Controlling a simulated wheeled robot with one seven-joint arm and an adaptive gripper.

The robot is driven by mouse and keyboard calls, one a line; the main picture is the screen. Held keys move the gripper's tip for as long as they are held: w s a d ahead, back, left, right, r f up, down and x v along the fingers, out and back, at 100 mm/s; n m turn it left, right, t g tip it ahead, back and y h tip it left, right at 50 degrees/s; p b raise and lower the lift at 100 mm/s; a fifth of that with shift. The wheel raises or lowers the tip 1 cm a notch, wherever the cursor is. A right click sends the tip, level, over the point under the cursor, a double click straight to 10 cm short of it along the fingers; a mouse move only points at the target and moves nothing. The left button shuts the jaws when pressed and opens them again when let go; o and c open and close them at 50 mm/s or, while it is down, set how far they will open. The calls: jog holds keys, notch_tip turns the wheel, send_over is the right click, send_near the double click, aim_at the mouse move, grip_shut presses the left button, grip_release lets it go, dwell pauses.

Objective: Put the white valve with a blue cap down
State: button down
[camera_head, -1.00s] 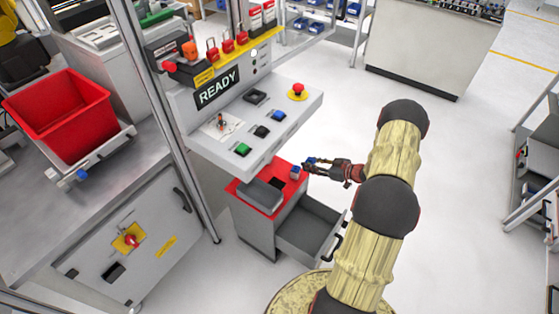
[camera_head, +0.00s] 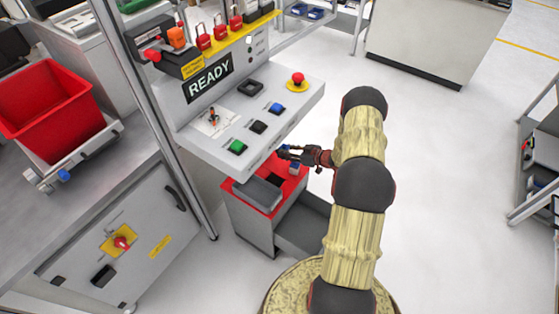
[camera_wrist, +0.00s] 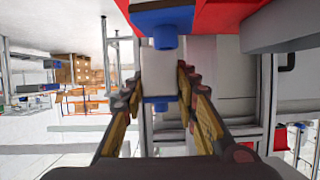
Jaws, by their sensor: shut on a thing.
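My gripper (camera_head: 284,153) is shut on the white valve with a blue cap, which shows as a small blue spot (camera_head: 282,148) at the fingertips in the head view. In the wrist view, the fingers of my gripper (camera_wrist: 160,92) close on its white body (camera_wrist: 160,72), and its blue cap (camera_wrist: 156,104) shows between them. The wrist picture appears upside down. The held valve appears above the red cabinet top (camera_head: 287,190), apart from it. A similar blue-and-white piece (camera_head: 294,167) stands on that top; its blue part (camera_wrist: 163,17) shows large in the wrist view.
A grey tray (camera_head: 260,193) takes up the front left of the cabinet top. An open drawer (camera_head: 300,232) sticks out below. The console (camera_head: 230,125) with push buttons and a READY sign overhangs the back left. A red bin (camera_head: 50,110) sits far left.

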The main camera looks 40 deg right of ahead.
jog(key=shift+w+a+f+b, duration=0.2)
jog(key=shift+w+a+f, duration=0.1)
jog(key=shift+w+f, duration=0.25)
jog(key=shift+w+a+f+b, duration=0.15)
jog(key=shift+w+a+f, duration=0.2)
jog(key=shift+f, duration=0.35)
jog(key=shift+w+a+f+b, duration=0.1)
jog(key=shift+w+f+b, duration=0.1)
jog(key=shift+f+b, duration=1.1)
jog(key=shift+f+p, duration=0.35)
jog(key=shift+f, duration=0.1)
jog(key=shift+f, duration=0.15)
jog(key=c, duration=1.4)
grip_release()
